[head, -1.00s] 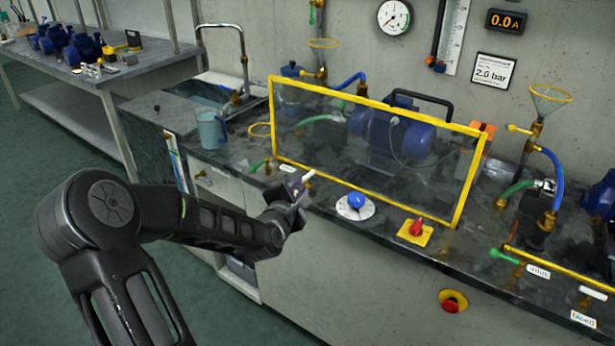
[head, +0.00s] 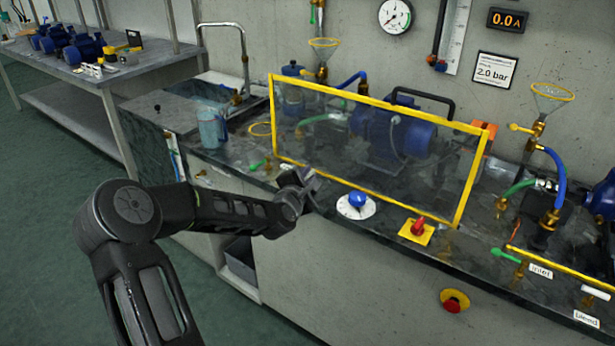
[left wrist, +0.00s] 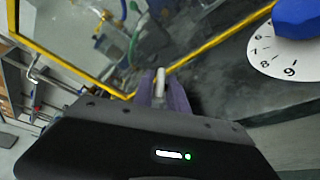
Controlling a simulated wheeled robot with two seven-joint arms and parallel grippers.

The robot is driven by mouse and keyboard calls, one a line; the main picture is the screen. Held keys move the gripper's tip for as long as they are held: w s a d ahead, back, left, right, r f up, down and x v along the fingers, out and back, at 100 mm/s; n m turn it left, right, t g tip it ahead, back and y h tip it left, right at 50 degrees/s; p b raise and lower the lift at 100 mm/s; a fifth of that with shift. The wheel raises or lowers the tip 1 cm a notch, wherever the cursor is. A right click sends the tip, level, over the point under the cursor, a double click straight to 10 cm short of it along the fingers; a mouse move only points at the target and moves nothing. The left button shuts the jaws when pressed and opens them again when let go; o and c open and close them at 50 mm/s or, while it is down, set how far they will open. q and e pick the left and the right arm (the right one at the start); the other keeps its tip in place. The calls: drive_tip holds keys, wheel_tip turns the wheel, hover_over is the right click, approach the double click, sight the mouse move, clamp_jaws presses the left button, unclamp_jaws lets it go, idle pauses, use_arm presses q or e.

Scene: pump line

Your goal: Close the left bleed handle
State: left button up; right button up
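The left bleed handle (left wrist: 160,82) shows in the left wrist view as a short white bar between the two fingers of my left gripper (left wrist: 161,92). I cannot tell whether the fingers press on it. In the head view my left gripper (head: 307,181) is at the bench's front edge, just below the yellow-framed clear guard (head: 365,167), and covers the handle. A green handle (head: 256,166) lies left of the gripper. My right gripper is not in view.
A blue knob (head: 357,199) on a white dial stands right of the gripper. A red switch (head: 418,226) on a yellow plate is farther right. A jug (head: 209,129) stands by the sink. A similar right-hand station has a white handle (head: 595,293).

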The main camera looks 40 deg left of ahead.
use_arm(q)
clamp_jaws()
